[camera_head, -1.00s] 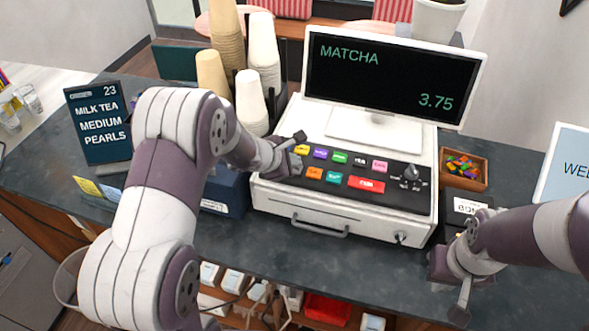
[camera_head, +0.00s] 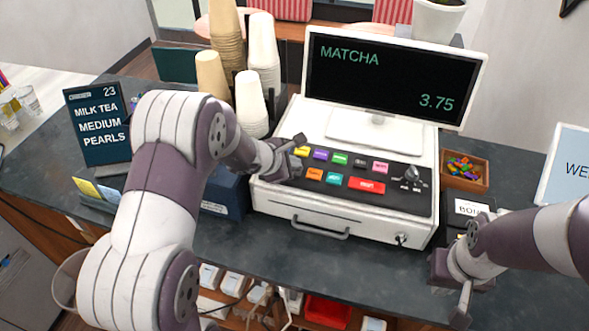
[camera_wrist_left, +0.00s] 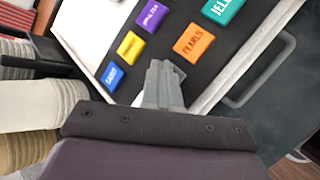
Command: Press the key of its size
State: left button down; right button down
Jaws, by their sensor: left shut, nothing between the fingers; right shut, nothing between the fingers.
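The order sign (camera_head: 99,125) at the left reads 23, MILK TEA, MEDIUM, PEARLS. The register's screen (camera_head: 392,80) shows MATCHA and 3.75. My left gripper (camera_head: 290,165) is shut and empty at the left end of the key panel. In the left wrist view its closed fingertips (camera_wrist_left: 165,72) show beside the blue key (camera_wrist_left: 113,76), the yellow key (camera_wrist_left: 130,46) and the orange PEARLS key (camera_wrist_left: 193,42); contact cannot be told. The blue key is hidden in the head view; the yellow key (camera_head: 302,151) shows just past the gripper. My right gripper (camera_head: 462,300) is shut and empty at the lower right.
The purple key (camera_head: 320,155), green key (camera_head: 340,159), teal key (camera_head: 333,178) and wide red key (camera_head: 367,185) are close by. Cup stacks (camera_head: 250,100) stand behind my left wrist. A wooden tray (camera_head: 465,185) of small coloured pieces sits right of the register.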

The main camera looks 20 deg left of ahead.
pick_arm(q)
jog(key=shift+f, duration=0.2)
jog(key=shift+r, duration=0.15)
dwell(0.3)
jog(key=shift+r+p, duration=0.4)
jog(key=shift+r, duration=0.3)
jog(key=shift+r+p, duration=1.85)
jog(key=shift+r, duration=0.75)
jog(key=shift+f, duration=0.1)
